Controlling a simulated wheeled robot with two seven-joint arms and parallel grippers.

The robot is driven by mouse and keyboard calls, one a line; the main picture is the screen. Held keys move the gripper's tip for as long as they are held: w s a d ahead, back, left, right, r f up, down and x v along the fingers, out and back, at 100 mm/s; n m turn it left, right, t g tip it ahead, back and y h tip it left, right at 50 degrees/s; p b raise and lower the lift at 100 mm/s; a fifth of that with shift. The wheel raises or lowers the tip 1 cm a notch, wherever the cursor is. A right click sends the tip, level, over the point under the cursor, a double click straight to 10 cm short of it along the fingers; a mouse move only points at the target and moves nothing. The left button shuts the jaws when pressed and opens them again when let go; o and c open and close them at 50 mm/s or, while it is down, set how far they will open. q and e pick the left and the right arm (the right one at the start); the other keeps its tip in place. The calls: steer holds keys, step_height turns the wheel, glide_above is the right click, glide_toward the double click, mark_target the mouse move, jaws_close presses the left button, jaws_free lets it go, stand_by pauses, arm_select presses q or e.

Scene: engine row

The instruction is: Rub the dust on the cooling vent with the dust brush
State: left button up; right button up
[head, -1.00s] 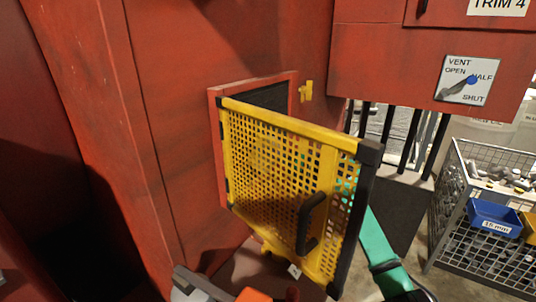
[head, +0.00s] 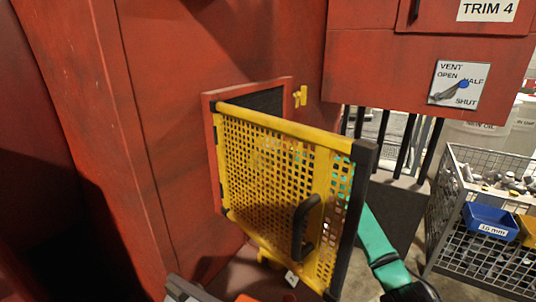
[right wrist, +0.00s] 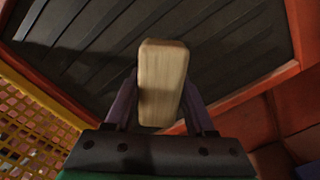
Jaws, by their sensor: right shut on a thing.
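The cooling vent is a dark slatted panel in a red frame. In the head view only part of the vent (head: 268,101) shows above the open yellow door. In the right wrist view the vent (right wrist: 85,62) fills the upper part. My right gripper (right wrist: 160,112) is shut on the dust brush (right wrist: 163,75), whose pale wooden block stands out in front of the slats. The bristles are hidden, so I cannot tell whether they touch the vent. No dust can be made out. In the head view the door mostly hides the right gripper. My left gripper's fingers do not show.
The perforated yellow door (head: 275,180) stands open towards me, with a black handle (head: 305,226). My green right arm passes behind its right edge. A vent lever plate (head: 460,84) is at upper right. A wire cage (head: 450,215) with a blue bin (head: 490,220) stands at right.

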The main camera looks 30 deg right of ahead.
steer(key=shift+s+a, duration=0.35)
steer(key=shift+a, duration=0.25)
steer(key=shift+s+a, duration=0.35)
steer(key=shift+a, duration=0.25)
steer(key=shift+s+d+f, duration=0.2)
steer(key=shift+s+d, duration=0.05)
steer(key=shift+s, duration=0.15)
steer(key=b+v, duration=0.1)
steer(key=v, duration=0.1)
steer(key=b+v, duration=0.1)
steer(key=v, duration=0.1)
steer(key=shift+s+d+r+b, duration=0.2)
steer(key=shift+s+b, duration=0.1)
steer(key=shift+b, duration=0.1)
